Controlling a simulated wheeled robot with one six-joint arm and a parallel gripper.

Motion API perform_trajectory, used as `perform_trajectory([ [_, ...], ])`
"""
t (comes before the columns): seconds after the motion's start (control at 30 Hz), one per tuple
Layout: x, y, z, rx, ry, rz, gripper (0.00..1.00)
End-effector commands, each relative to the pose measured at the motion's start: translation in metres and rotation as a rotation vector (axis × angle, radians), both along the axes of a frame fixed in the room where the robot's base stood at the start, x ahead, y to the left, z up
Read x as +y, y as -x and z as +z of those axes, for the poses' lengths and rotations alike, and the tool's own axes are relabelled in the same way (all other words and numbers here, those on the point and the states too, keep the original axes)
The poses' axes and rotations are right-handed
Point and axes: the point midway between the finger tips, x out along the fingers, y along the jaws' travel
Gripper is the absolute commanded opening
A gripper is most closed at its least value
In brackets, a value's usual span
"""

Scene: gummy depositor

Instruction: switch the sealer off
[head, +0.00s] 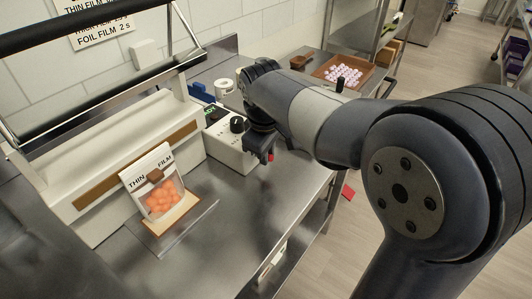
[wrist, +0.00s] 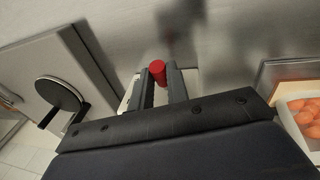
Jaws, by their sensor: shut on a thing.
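The sealer (head: 75,190) is a long pale machine on the steel bench, with its black-handled bar (head: 100,95) raised. Its control box (head: 228,150) at the right end carries a black dial (head: 237,124) and a small green-lit display (head: 211,110). The dial also shows in the wrist view (wrist: 60,95). My gripper (head: 265,157) is at the right side of the control box, pointing down. In the wrist view its fingers (wrist: 157,85) are shut on a small red knob (wrist: 158,70). My fingers hide how the knob joins the box.
A clear pouch of orange gummies (head: 160,198) labelled THIN FILM stands before the sealer. A wooden tray of pale sweets (head: 345,72) is at the back right. Bare bench (head: 240,215) lies in front of the control box. A red item (head: 348,191) lies on the floor.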

Motion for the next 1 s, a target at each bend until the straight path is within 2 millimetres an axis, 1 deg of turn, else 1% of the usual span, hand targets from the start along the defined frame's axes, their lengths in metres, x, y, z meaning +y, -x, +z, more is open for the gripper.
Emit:
perform_trajectory([
  [0.03,-0.001,0.001,-0.005,-0.019,-0.024,-0.003,0.0],
  [0.3,-0.007,0.004,-0.017,-0.149,-0.185,-0.004,0.0],
  [0.6,-0.009,0.007,-0.026,-0.274,-0.347,-0.003,0.0],
  [1.0,-0.011,0.007,-0.036,-0.406,-0.514,-0.003,0.0],
])
